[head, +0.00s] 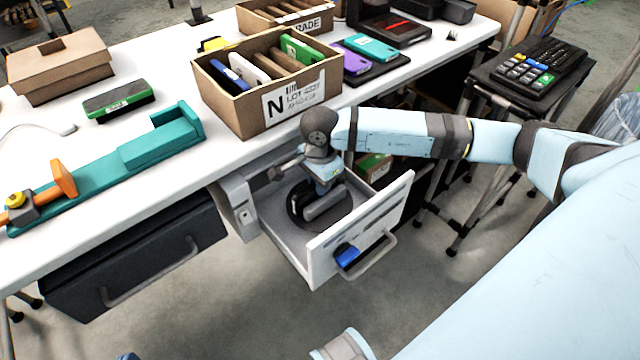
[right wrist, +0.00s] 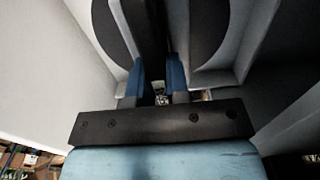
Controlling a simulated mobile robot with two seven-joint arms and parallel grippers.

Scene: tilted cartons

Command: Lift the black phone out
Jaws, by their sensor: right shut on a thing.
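An open white drawer (head: 385,222) sticks out below the desk. My right gripper (head: 325,190) reaches down into it, hand above a dark round thing (head: 297,203) on the drawer floor. In the right wrist view its two blue fingers (right wrist: 158,82) are shut on the black phone (right wrist: 150,30), seen edge-on. In the head view the held part is largely hidden by the hand. Only a blue sliver at the bottom edge, possibly my left gripper (head: 128,356), shows; its jaws cannot be made out.
An open carton (head: 295,112) marked N, holding several upright phones, stands on the desk above the drawer. A small blue piece (head: 347,256) is at the drawer handle.

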